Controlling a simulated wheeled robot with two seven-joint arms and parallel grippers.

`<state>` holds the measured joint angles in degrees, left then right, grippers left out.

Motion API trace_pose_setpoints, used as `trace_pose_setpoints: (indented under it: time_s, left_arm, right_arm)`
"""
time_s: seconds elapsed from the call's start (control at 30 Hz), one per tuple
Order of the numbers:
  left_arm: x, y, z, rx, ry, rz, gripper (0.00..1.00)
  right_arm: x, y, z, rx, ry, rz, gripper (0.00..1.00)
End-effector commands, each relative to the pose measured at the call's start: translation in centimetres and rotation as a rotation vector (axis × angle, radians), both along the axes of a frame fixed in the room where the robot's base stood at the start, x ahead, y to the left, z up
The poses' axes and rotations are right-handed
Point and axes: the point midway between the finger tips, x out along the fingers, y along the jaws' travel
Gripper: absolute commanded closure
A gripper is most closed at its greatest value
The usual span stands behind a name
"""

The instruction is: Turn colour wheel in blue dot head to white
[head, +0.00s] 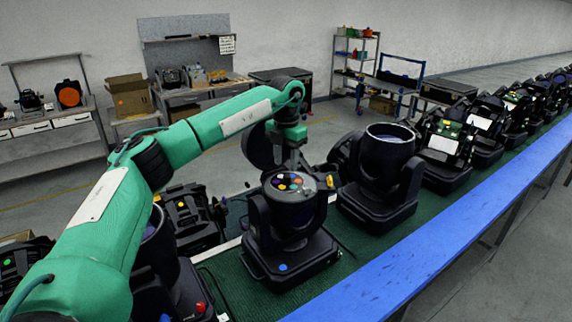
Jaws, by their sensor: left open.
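The blue dot head (285,235) is a black lamp head standing upright on the green belt, with a blue dot (283,267) on the front of its base. Its top is open, and the colour wheel (287,182) lies there with several coloured discs, among them orange, yellow and purple. My left gripper (294,166) hangs pointing down just above the back edge of the wheel. It is open with nothing visible in it; its fingertips are small and dark, and I cannot tell whether they touch the wheel. My right gripper is not in view.
A head with a red dot (200,307) stands at lower left, partly hidden by my left arm. An open-topped head (385,175) stands close on the right, with several more along the belt (330,262). A blue rail (440,235) edges the belt. Workbenches stand behind.

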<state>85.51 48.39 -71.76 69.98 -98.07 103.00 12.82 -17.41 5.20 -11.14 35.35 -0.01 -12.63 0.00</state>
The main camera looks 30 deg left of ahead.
Motion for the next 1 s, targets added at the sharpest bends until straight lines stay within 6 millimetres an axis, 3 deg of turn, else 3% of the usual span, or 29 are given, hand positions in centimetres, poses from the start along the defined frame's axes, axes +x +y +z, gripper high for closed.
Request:
trace_pose_setpoints:
  time_s: [0.1, 0.2, 0.63, 0.83, 1.0]
  left_arm:
    - [-0.1, 0.0, -1.6, 0.0, 0.001, 0.0, 0.57]
    - [0.0, 0.0, -2.9, 0.0, 0.001, -0.001, 0.57]
    - [0.0, -0.1, -4.2, 0.0, -0.002, -0.001, 0.57]
    - [0.0, -0.1, -4.1, -0.001, -0.002, -0.001, 0.96]
    - [0.0, -0.1, -4.1, -0.001, -0.002, -0.004, 1.0]
  right_arm:
    - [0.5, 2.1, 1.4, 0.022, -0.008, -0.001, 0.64]
    - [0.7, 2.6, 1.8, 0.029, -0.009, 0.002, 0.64]
    - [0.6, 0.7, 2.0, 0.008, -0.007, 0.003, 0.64]
    - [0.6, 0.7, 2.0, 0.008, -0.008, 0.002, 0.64]
    - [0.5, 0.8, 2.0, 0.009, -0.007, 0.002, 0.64]
